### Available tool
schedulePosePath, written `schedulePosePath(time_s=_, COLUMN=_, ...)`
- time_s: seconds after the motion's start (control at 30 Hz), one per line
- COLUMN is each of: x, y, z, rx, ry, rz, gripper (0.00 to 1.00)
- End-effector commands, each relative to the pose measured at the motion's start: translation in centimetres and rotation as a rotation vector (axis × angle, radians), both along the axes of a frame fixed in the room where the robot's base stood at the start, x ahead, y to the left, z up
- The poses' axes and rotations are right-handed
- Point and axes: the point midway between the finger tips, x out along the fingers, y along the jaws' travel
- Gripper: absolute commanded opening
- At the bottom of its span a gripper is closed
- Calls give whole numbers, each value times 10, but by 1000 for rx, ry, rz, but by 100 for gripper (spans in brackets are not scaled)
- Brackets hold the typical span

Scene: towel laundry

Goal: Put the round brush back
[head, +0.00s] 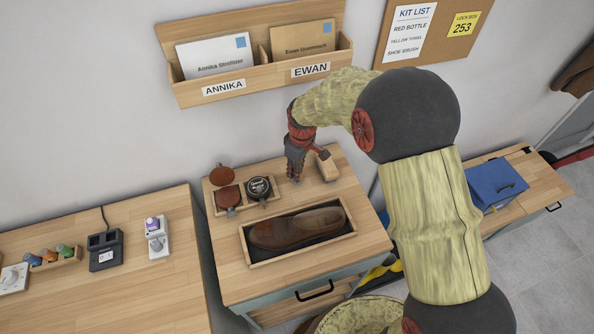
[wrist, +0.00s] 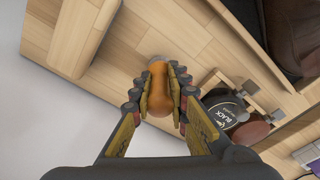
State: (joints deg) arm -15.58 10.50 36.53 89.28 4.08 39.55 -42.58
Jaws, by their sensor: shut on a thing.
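My gripper (head: 295,176) is above the back of the shoe-care table, between the black tin and the wooden block brush. In the wrist view my gripper (wrist: 157,88) is shut on an orange-brown rounded handle (wrist: 158,98), which looks like the round brush. A small wooden rack (head: 248,208) holds the black tin (head: 259,188) and a brown round piece (head: 228,197). The rack also shows at the right of the wrist view (wrist: 212,80).
A wooden block brush (head: 326,168) lies just right of my gripper. A brown shoe (head: 297,228) lies in a wooden tray (head: 345,233) in front. A letter holder (head: 212,92) hangs on the wall behind. Another brown disc (head: 222,175) is behind the rack.

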Motion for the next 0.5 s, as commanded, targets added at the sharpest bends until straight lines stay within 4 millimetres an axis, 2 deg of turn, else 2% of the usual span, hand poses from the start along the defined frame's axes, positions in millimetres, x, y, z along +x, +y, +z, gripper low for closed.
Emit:
schedulePosePath(time_s=0.17, x=0, y=0, z=-3, rx=-1, ry=1, rz=0, gripper=0)
schedulePosePath(time_s=0.2, x=0, y=0, z=-3, rx=-1, ry=1, rz=0, gripper=17)
schedulePosePath(time_s=0.5, x=0, y=0, z=-3, rx=0, ry=1, rz=0, gripper=34)
